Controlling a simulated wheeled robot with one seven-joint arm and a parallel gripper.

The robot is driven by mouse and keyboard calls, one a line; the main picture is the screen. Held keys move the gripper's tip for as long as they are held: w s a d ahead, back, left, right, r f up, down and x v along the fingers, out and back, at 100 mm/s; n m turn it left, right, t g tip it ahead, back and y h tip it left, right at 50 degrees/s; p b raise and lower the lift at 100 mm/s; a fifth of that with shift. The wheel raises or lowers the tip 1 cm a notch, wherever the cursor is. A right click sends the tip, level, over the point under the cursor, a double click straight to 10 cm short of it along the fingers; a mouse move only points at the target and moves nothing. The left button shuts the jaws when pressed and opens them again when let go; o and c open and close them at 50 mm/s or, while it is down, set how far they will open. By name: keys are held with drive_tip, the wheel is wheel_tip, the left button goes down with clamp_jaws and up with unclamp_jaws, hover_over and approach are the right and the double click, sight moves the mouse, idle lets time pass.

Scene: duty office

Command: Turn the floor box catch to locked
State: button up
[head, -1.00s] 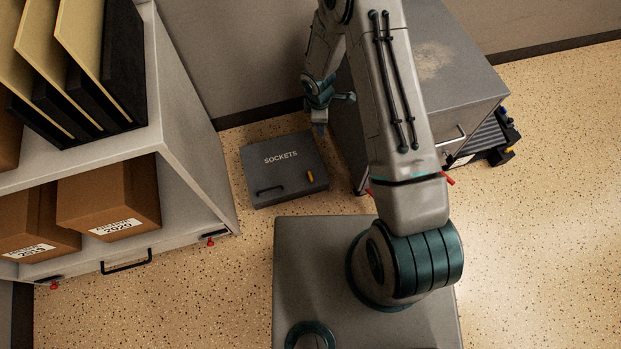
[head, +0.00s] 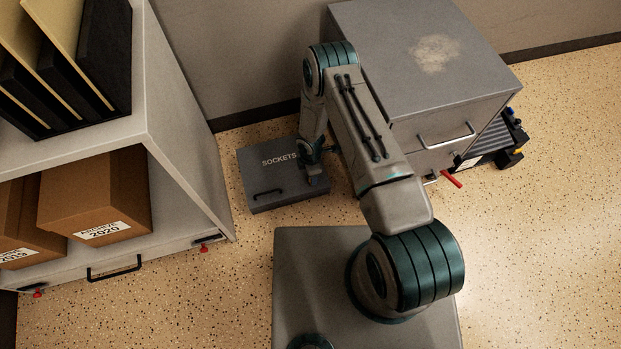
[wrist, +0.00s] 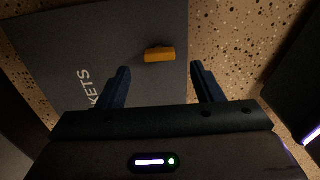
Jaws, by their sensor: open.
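The grey floor box (head: 260,180), marked SOCKETS, lies on the floor with its lid shut. My gripper (head: 314,180) is over its right side and hides the catch in the head view. In the wrist view the orange catch (wrist: 160,54) shows on the box lid (wrist: 90,40), close to the lid's edge. My gripper (wrist: 160,80) is open and empty there, its two dark fingers pointing toward the catch, which lies a little beyond and between the fingertips. I see no contact with the catch.
A grey cabinet (head: 420,60) stands just right of my arm, with a red lever (head: 451,179) near its front. A shelf unit (head: 185,150) with brown boxes (head: 95,195) stands at the left. Speckled floor (head: 160,290) is clear between shelf and base.

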drive_tip(key=shift+f+b, duration=0.55)
drive_tip(key=shift+f, duration=1.85)
drive_tip(key=c, duration=1)
